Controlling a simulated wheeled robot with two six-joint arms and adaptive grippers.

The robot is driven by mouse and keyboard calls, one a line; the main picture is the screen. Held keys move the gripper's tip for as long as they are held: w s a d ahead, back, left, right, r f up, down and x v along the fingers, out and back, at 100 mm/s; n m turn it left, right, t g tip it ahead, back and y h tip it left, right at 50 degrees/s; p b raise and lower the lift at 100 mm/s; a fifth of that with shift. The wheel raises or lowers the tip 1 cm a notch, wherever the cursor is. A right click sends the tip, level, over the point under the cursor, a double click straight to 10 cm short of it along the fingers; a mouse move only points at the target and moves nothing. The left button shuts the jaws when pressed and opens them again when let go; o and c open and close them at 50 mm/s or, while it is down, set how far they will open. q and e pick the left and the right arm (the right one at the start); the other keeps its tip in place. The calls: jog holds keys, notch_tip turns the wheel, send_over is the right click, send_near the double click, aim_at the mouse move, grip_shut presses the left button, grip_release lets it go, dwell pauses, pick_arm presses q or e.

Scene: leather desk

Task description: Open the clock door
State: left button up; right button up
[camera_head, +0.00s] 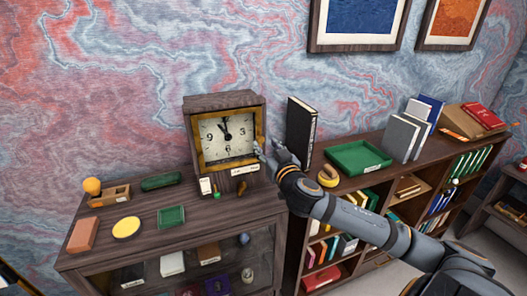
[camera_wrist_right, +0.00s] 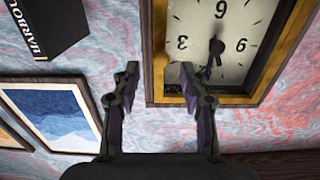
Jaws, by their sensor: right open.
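The clock (camera_head: 192,118) is a dark wooden box with a white dial and a brass-coloured door frame (camera_head: 205,165), standing on the left cabinet against the wall. The door looks shut. My right gripper (camera_head: 266,146) is at the clock's right front side, close to the door's right edge. In the right wrist view, the open, empty fingers (camera_wrist_right: 160,75) show against the clock. One finger overlaps the brass frame (camera_wrist_right: 225,100) and the other lies over the wall beside the wooden case. Whether a finger touches the door cannot be told. My left gripper is not in view.
A black book (camera_head: 301,130) stands upright right of the clock, near my right arm. A green tray (camera_head: 357,158) and a yellow curved object (camera_head: 327,176) lie on the right bookcase. Small items, including a green box (camera_head: 171,217), lie in front of and left of the clock.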

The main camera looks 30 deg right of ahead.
jog(key=shift+w+d+r+p, duration=0.15)
jog(key=shift+w+d+p, duration=0.1)
jog(key=shift+w+p, duration=0.15)
jog(key=shift+w, duration=1)
jog(key=shift+s, duration=0.1)
jog(key=shift+c, duration=0.5)
grip_shut()
